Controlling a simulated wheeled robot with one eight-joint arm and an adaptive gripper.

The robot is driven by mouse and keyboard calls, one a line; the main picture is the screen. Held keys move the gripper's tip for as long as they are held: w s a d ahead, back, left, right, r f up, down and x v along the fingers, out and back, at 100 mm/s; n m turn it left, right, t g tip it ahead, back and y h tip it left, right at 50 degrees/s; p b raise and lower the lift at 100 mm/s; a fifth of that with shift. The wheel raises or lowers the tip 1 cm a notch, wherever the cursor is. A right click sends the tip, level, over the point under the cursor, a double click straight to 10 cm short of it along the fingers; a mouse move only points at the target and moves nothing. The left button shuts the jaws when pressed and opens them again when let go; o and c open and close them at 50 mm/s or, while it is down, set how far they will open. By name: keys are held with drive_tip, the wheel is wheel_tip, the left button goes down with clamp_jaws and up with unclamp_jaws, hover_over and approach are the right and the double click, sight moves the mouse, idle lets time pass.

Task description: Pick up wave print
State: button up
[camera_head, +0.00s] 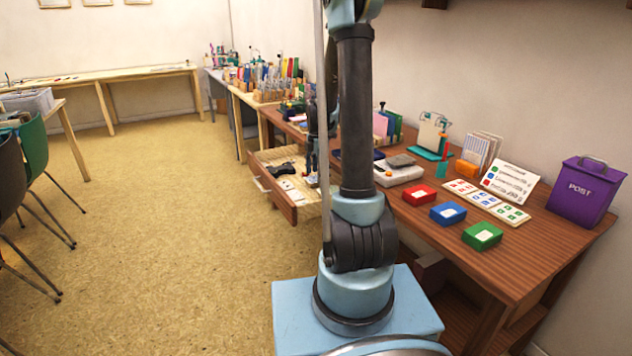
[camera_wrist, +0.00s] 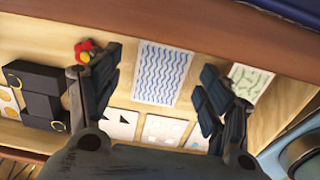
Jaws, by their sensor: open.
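The wave print (camera_wrist: 162,73), a white card with blue wavy lines, lies flat in the open wooden drawer (camera_head: 277,199). In the wrist view it shows between the two dark fingers of my gripper (camera_wrist: 160,78). The fingers are spread wide and hold nothing. The gap between them and the card cannot be told. In the head view my gripper (camera_head: 312,172) hangs over the right part of the drawer, and the wave print cannot be made out there.
A card with green marks (camera_wrist: 250,82) lies right of the wave print, near the drawer wall. Cards with dark shapes (camera_wrist: 120,124) lie below it. The desk (camera_head: 410,235) carries red, blue and green inkpads.

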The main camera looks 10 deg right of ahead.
drive_tip(key=shift+f, duration=0.25)
idle(0.5)
drive_tip(key=c, duration=0.8)
